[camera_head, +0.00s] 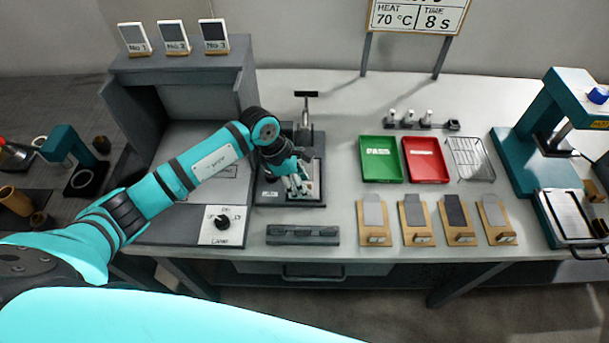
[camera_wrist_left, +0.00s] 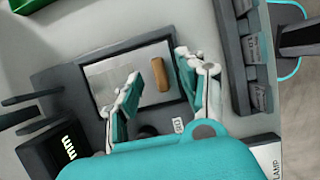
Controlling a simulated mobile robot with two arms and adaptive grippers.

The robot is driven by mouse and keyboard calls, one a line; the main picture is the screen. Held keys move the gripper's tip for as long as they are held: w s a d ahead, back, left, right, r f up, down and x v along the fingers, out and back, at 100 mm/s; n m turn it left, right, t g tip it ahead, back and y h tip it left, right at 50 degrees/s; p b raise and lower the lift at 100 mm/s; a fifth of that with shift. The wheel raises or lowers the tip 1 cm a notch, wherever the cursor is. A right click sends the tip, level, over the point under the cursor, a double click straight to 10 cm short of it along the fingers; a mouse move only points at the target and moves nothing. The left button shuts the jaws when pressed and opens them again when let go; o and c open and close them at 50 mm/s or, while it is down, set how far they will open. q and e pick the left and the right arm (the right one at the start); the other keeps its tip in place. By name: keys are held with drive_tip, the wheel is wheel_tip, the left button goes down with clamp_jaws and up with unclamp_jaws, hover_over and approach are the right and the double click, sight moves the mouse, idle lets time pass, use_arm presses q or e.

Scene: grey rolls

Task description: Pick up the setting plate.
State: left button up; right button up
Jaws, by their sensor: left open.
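A flat light-grey plate with a small tan block on it (camera_wrist_left: 103,76) lies in a dark-framed fixture in the left wrist view; I take it for the setting plate. In the head view the fixture (camera_head: 270,192) stands left of the table's middle, and my gripper partly covers the plate. My left gripper (camera_head: 296,182) is over the plate, its fingers pointing down. In the left wrist view its fingers (camera_wrist_left: 158,66) are apart, one on each side of the tan block, with nothing held. Whether they touch the plate I cannot tell. My right gripper is not in view.
A long grey block (camera_head: 303,235) lies in front of the fixture. A grey booth (camera_head: 128,90) with a lamp dial stands left. Green (camera_head: 381,172) and red (camera_head: 425,175) trays, a wire basket (camera_head: 470,160) and several wooden stands are right, before a teal press (camera_head: 530,150).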

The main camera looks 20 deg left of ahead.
use_arm(q)
drive_tip(key=shift+d+f, duration=0.2)
drive_tip(key=shift+f, duration=0.3)
clamp_jaws()
